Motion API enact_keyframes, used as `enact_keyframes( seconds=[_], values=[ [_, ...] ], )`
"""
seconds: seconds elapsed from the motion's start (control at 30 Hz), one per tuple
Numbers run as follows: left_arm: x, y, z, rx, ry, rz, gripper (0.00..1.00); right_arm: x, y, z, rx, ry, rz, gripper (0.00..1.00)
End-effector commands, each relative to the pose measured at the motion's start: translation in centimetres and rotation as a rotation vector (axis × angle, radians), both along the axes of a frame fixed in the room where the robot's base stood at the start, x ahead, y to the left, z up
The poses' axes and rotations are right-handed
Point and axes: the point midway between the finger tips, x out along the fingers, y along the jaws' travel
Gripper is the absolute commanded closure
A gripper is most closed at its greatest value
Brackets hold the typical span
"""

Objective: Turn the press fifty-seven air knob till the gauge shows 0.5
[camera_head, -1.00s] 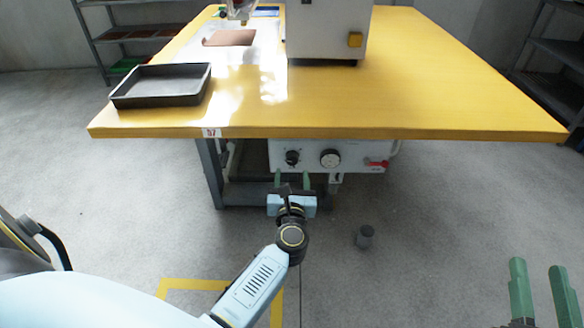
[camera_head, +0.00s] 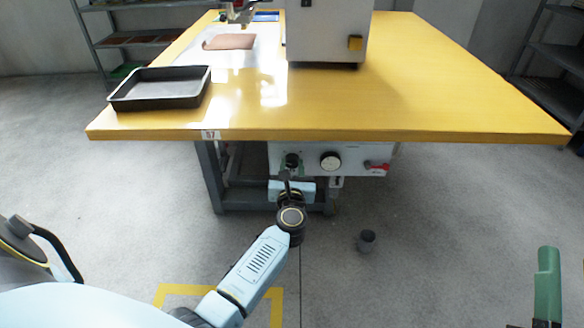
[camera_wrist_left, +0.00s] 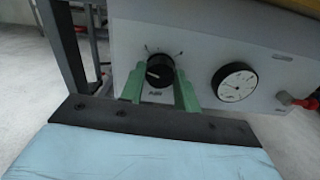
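The black air knob (camera_head: 292,160) is on the white panel under the yellow table, beside the gauge (camera_head: 330,161). In the left wrist view the knob (camera_wrist_left: 160,71) has a white pointer line, and the round white gauge (camera_wrist_left: 234,82) is to its right; its numbers are too small to read. My left gripper (camera_head: 291,169) is at the knob. In the wrist view its green fingers (camera_wrist_left: 160,82) are apart, one on each side of the knob, with a gap visible. My right gripper (camera_head: 547,285) shows one green finger at the lower right.
The table (camera_head: 430,90) with its number 57 tag (camera_head: 211,135) overhangs the panel. A red-handled valve (camera_head: 376,167) sits right of the gauge. A black tray (camera_head: 160,103) and the press body (camera_head: 327,30) stand on top.

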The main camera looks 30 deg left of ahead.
Motion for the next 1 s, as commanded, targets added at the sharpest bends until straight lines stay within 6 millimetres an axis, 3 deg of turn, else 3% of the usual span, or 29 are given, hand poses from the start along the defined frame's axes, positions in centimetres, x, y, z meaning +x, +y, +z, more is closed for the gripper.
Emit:
enact_keyframes(
  seconds=[0.1,0.43,0.67,1.0],
  values=[
    [0.0,0.0,0.0,0.000,0.000,0.000,0.91,0.0,0.0,0.0,0.000,0.000,0.000,0.64],
    [0.0,0.0,0.1,0.046,0.030,0.001,0.91,0.3,0.0,-0.4,-0.016,0.048,-0.001,0.64],
    [0.0,0.0,0.2,0.170,0.106,0.001,0.91,1.4,-0.3,-3.6,-0.081,0.246,-0.016,0.64],
    [0.0,0.0,0.2,0.441,0.271,0.000,0.91,1.2,-1.6,-10.4,-0.201,0.651,-0.043,0.64]
  ],
)
